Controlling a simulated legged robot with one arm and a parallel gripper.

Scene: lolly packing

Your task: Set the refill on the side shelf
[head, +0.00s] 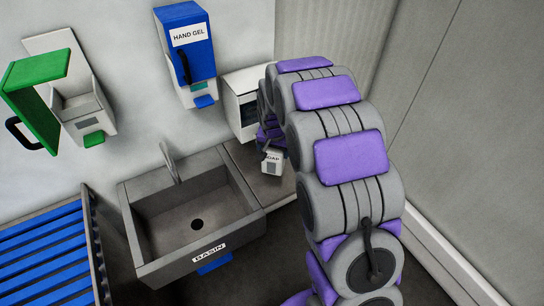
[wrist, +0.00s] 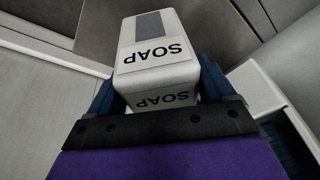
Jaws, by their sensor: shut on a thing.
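The refill is a white block marked SOAP with a grey patch (wrist: 150,28); it also shows small in the head view (head: 273,163). My gripper (wrist: 158,84) is shut on it, with a dark blue finger on each side. In the head view my gripper (head: 270,143) is partly hidden by my arm. The side shelf (head: 262,185) is the grey surface right of the basin. The refill is over the shelf's back part, close to its top; I cannot tell whether it touches.
The grey basin (head: 140,235) with its tap (head: 169,160) adjoins the shelf on the left. A white box (head: 232,112) stands behind the shelf by the wall. A blue hand gel dispenser (head: 186,45) and a dispenser with a raised green cover (head: 35,85) hang on the wall. A blue slatted rack (head: 45,250) is lower left.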

